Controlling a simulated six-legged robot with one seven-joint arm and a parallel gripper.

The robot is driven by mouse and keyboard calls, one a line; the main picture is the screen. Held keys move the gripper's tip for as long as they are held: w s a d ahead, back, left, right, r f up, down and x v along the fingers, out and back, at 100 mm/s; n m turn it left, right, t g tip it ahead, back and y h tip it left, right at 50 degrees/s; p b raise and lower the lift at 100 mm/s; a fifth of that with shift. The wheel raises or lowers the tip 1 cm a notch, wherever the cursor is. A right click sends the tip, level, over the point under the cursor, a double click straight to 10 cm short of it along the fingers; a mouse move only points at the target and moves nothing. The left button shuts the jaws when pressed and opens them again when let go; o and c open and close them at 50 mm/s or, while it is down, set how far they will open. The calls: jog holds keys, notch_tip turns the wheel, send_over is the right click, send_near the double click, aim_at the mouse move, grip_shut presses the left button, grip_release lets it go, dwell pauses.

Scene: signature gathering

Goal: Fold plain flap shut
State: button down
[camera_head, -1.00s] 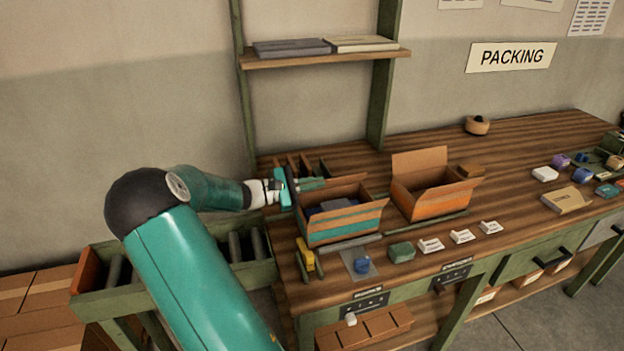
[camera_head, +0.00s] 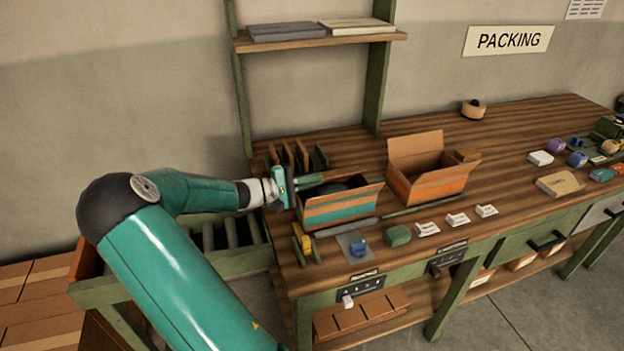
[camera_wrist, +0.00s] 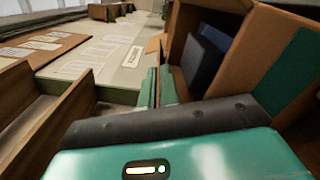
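The teal-banded cardboard box (camera_head: 343,213) stands open at the bench's left front. Its plain front flap (camera_head: 350,195) slopes outward along the near rim. Dark blue contents show inside, also in the wrist view (camera_wrist: 200,60). My gripper (camera_head: 312,181) is at the box's left end, its green fingers pointing right along the far rim.
An orange-banded box (camera_head: 430,182) stands open to the right. Dividers (camera_head: 290,157) stand behind my gripper. A yellow tool (camera_head: 302,240), a blue item (camera_head: 360,248), a green block (camera_head: 398,235) and white cards (camera_head: 457,220) lie along the front.

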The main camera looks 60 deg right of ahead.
dwell(0.4)
jog(key=c, duration=1.6)
grip_release()
jog(key=shift+c, duration=0.2)
jog(key=shift+f, duration=0.1)
